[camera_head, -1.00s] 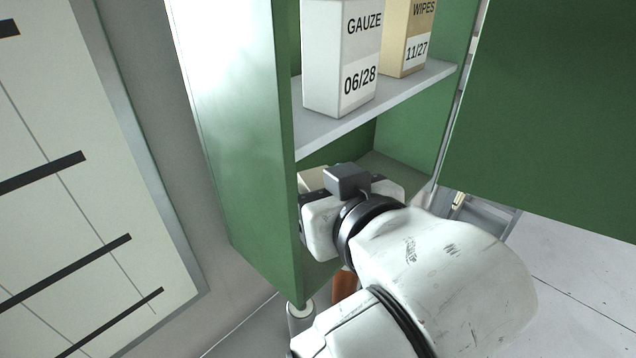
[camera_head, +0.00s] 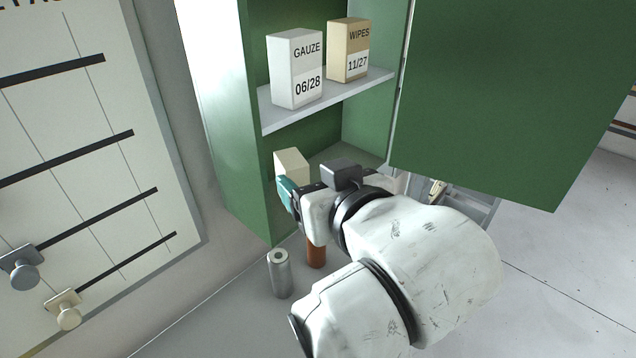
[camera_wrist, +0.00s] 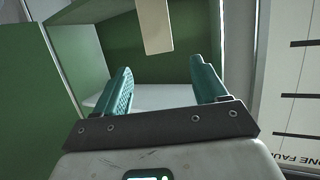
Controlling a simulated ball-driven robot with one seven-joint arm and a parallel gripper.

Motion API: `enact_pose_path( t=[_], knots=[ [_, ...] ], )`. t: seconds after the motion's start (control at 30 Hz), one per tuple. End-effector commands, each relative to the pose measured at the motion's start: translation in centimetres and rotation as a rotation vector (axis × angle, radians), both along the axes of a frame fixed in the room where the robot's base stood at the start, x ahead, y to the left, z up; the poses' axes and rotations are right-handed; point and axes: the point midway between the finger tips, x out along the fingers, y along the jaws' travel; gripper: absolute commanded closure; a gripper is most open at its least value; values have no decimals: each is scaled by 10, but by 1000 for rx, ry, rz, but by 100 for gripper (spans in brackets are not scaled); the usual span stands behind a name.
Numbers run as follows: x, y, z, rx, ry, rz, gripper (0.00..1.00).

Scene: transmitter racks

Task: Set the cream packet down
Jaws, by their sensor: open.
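The cream packet (camera_head: 291,162) stands in the lower compartment of the green cabinet (camera_head: 222,150), in the head view. Its lower part is hidden behind my gripper, so I cannot see its base there. In the wrist view the packet (camera_wrist: 154,26) shows at the top, beyond the fingertips. My gripper (camera_wrist: 160,66) is open, with its teal fingers spread wide and nothing between them. In the head view my gripper (camera_head: 286,192) is just in front of the packet, at the cabinet's open front.
A white GAUZE box (camera_head: 295,70) and a tan WIPES box (camera_head: 348,50) stand on the shelf (camera_head: 330,102) above. The open green door (camera_head: 500,100) is at right. A grey cylinder (camera_head: 280,274) and an orange-brown cylinder (camera_head: 316,252) stand below.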

Motion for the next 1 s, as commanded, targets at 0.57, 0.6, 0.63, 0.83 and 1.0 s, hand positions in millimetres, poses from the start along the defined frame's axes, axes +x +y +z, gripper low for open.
enact_pose_path(
  t=[0.57,0.6,0.63,0.83,1.0],
  knots=[
    [-1,-53,-78,-51,170,-95,28],
    [-7,-72,-105,-68,230,-128,28],
    [-12,-88,-127,-83,282,-155,28],
    [-88,-193,-260,-178,627,-325,28],
    [-186,-264,-339,-243,905,-443,28]
  ],
)
